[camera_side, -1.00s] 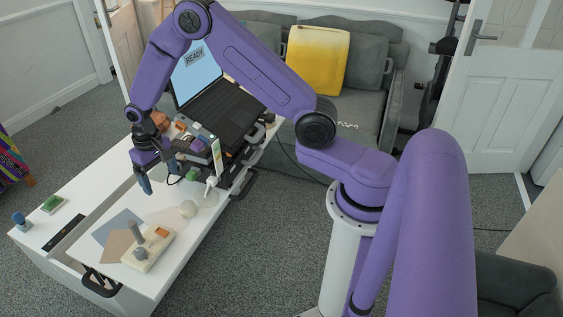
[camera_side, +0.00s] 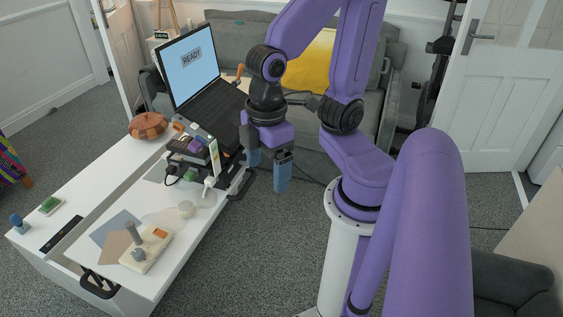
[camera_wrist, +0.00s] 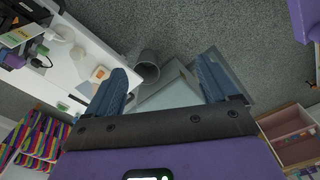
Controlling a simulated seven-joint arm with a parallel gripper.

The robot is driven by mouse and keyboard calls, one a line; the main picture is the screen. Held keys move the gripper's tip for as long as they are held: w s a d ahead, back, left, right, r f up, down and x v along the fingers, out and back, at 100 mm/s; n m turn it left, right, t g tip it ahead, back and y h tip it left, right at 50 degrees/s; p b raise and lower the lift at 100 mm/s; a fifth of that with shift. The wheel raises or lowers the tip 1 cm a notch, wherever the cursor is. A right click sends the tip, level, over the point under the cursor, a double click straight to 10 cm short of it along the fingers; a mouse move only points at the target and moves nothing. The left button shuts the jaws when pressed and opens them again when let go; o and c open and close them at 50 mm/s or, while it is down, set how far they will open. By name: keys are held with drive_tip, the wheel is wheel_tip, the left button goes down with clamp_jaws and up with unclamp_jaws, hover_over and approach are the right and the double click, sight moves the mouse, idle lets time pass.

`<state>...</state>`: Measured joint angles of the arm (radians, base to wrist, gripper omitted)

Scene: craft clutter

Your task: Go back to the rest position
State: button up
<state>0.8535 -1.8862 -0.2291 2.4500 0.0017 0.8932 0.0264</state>
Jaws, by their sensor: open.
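My gripper (camera_side: 268,172) is open and empty, with its two blue fingers pointing down. In the side view it hangs beyond the right edge of the white table (camera_side: 72,204), over the grey carpet. In the wrist view the gripper's fingers (camera_wrist: 164,88) are spread wide apart, with nothing between them. The carpet, a grey bin and pale flat surfaces lie below. My arm is folded back near its white base column.
A laptop (camera_side: 212,102) reading READY stands open on the table. A grey bin (camera_wrist: 149,62) stands on the floor.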

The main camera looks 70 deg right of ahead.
drive_tip(key=shift+s+d+r+n, duration=0.1)
drive_tip(key=shift+s+d+n, duration=0.2)
drive_tip(key=shift+s, duration=0.35)
drive_tip(key=shift+s+d+n, duration=0.2)
drive_tip(key=shift+s+d, duration=0.2)
drive_tip(key=shift+s, duration=0.2)
idle(0.4)
